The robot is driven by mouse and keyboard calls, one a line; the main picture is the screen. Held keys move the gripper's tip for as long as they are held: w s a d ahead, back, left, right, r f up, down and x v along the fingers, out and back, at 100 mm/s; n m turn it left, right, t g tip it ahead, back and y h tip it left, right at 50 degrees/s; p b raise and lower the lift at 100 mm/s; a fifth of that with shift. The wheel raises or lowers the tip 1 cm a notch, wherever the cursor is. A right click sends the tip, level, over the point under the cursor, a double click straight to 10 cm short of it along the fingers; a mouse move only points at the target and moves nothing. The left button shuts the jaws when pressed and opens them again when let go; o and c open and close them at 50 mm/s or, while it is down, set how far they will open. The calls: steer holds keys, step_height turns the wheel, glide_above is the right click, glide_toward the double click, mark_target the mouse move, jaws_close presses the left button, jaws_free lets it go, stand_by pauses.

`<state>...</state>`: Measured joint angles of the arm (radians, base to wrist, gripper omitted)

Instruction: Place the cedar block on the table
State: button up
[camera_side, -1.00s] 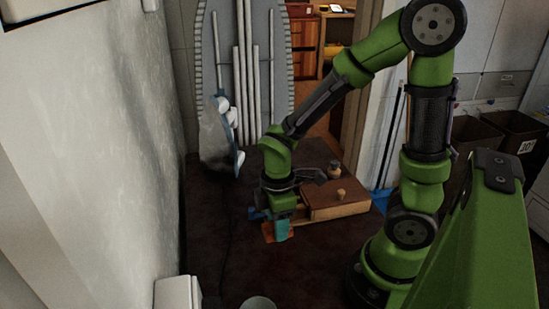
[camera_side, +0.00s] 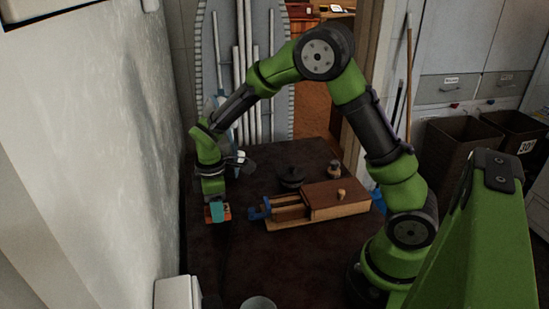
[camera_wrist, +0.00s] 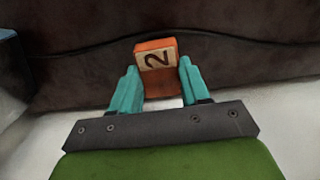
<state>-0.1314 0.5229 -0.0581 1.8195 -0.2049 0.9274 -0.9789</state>
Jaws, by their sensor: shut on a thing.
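The cedar block (camera_wrist: 157,56) is a small orange block with a pale face bearing a dark "2". In the wrist view it sits between the teal fingertips of my gripper (camera_wrist: 158,72), which is shut on it. In the side view my gripper (camera_side: 217,210) points down at the left part of the dark table (camera_side: 240,255), with the orange block (camera_side: 227,214) at its fingertips. The block is low over the table; I cannot tell whether it touches. The fingers partly hide it in the side view.
A wooden box (camera_side: 335,196) with an open drawer (camera_side: 288,208) and blue handle (camera_side: 258,211) stands right of my gripper. A dark round object (camera_side: 291,177) and a small jar (camera_side: 334,169) stand behind. A cup (camera_side: 258,302) is at the front. The wall (camera_side: 100,150) is left.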

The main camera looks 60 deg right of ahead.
steer(key=shift+s+f, duration=0.15)
steer(key=shift+f, duration=1.55)
steer(key=o, duration=1)
steer(key=shift+f, duration=0.15)
steer(key=shift+o, duration=0.2)
